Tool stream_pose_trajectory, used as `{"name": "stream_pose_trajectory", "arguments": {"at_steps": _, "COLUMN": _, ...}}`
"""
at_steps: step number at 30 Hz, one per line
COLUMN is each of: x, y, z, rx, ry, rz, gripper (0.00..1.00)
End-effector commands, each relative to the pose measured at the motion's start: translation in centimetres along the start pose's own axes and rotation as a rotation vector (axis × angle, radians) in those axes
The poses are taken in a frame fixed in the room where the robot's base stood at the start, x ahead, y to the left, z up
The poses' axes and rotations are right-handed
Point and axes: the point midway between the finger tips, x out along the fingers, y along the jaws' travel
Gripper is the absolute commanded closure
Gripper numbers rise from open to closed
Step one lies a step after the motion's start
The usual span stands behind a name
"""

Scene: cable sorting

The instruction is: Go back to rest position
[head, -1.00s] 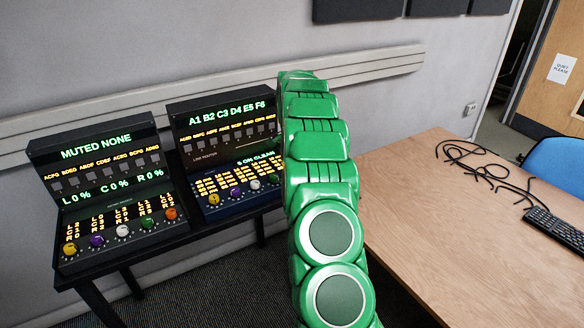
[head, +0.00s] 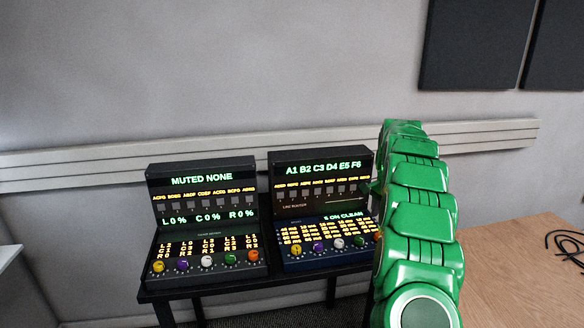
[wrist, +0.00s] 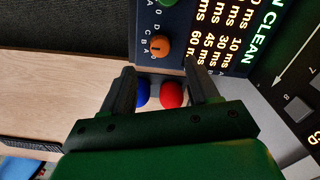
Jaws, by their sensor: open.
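My gripper (wrist: 160,92) shows in the wrist view with its two dark fingers apart and nothing held between them. Beyond the fingers are a blue ball-like object (wrist: 142,95) and a red one (wrist: 172,95); what they belong to is hidden. An orange knob (wrist: 159,46) on the console is just past the fingers, apart from them. In the head view my green arm stands at the right of the consoles and hides the gripper.
A left console (head: 203,222) reading "MUTED NONE" and a right console (head: 322,210) share a dark stand (head: 215,286). A wooden table (head: 510,262) with black cables (head: 568,243) lies at the right. A wall rail (head: 80,152) runs behind.

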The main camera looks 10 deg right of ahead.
Motion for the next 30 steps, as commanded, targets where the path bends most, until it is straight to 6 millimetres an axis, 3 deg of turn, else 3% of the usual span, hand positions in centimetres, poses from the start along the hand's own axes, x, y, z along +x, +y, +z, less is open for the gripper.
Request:
{"name": "stream_pose_trajectory", "arguments": {"at_steps": 4, "x": -0.8, "y": 0.1, "z": 1.2, "rx": -0.027, "ry": -0.004, "rz": 0.0, "gripper": 0.4}}
{"name": "stream_pose_trajectory", "arguments": {"at_steps": 8, "x": -2.4, "y": 0.4, "z": 3.6, "rx": -0.083, "ry": -0.012, "rz": 0.0, "gripper": 0.4}}
{"name": "stream_pose_trajectory", "arguments": {"at_steps": 20, "x": -7.2, "y": 2.9, "z": 12.6, "rx": -0.298, "ry": -0.037, "rz": 0.005, "gripper": 0.4}}
{"name": "stream_pose_trajectory", "arguments": {"at_steps": 30, "x": -10.2, "y": 6.8, "z": 20.1, "rx": -0.474, "ry": -0.056, "rz": 0.017, "gripper": 0.4}}
